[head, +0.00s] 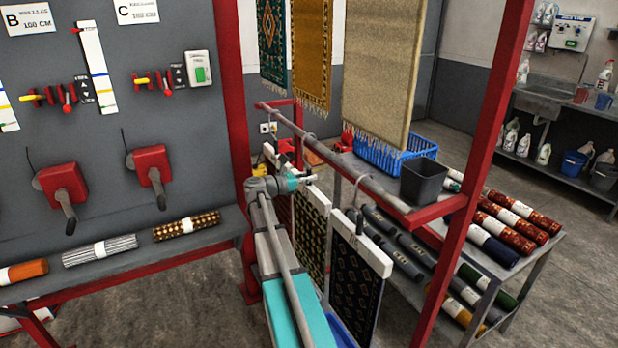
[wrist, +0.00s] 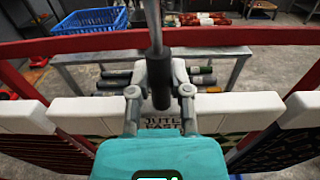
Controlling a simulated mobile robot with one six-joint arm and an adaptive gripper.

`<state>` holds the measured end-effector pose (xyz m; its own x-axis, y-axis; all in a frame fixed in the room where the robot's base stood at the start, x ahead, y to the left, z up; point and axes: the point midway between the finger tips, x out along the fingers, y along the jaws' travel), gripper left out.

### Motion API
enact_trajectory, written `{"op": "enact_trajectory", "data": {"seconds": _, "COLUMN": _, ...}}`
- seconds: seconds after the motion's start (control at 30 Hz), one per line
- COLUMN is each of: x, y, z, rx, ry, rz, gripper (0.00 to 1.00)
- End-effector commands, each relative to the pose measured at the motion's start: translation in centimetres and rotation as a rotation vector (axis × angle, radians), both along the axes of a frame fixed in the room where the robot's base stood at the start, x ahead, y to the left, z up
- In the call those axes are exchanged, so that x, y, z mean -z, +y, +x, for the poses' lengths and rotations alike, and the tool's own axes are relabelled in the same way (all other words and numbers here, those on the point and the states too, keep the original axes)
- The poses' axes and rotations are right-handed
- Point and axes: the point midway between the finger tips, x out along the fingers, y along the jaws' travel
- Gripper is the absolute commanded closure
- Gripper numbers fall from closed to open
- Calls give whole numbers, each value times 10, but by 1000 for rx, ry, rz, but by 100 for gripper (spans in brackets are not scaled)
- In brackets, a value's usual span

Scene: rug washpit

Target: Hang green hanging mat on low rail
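The green hanging mat (head: 311,240), dark green with a gold pattern, hangs upright from a white hanger bar (head: 317,197) in the head view, between a reddish mat and a black one. My gripper (wrist: 160,92) is at this hanger, its two fingers closed against either side of the black grip (wrist: 161,80) on its stem. The low rail (head: 345,170) is a grey bar beside my gripper. I cannot tell whether the hanger's hook rests on it.
The black patterned mat (head: 355,290) hangs close on the right, and the reddish mat (head: 280,193) close behind. A red upright post (head: 480,160) stands at right. A rack of rolled rugs (head: 510,250) and a blue basket (head: 425,148) stand beyond the rail. Larger mats hang above.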

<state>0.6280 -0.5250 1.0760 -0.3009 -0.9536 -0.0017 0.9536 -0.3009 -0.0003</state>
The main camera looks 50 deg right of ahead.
Motion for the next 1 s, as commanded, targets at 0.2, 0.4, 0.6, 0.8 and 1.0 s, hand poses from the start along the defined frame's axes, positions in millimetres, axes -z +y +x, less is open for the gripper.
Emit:
{"op": "enact_trajectory", "data": {"seconds": 0.2, "x": 0, "y": 0, "z": 0, "rx": 0, "ry": 0, "rz": -1, "gripper": 35}}
{"op": "enact_trajectory", "data": {"seconds": 0.4, "x": 0, "y": 0, "z": 0, "rx": 0, "ry": 0, "rz": 0, "gripper": 35}}
{"op": "enact_trajectory", "data": {"seconds": 0.6, "x": 0, "y": 1, "z": 0, "rx": 0, "ry": 0, "rz": 1, "gripper": 35}}
{"op": "enact_trajectory", "data": {"seconds": 0.8, "x": 0, "y": 10, "z": 3, "rx": -1, "ry": 0, "rz": 0, "gripper": 35}}
{"op": "enact_trajectory", "data": {"seconds": 1.0, "x": 0, "y": 30, "z": 10, "rx": -3, "ry": 0, "rz": 0, "gripper": 35}}
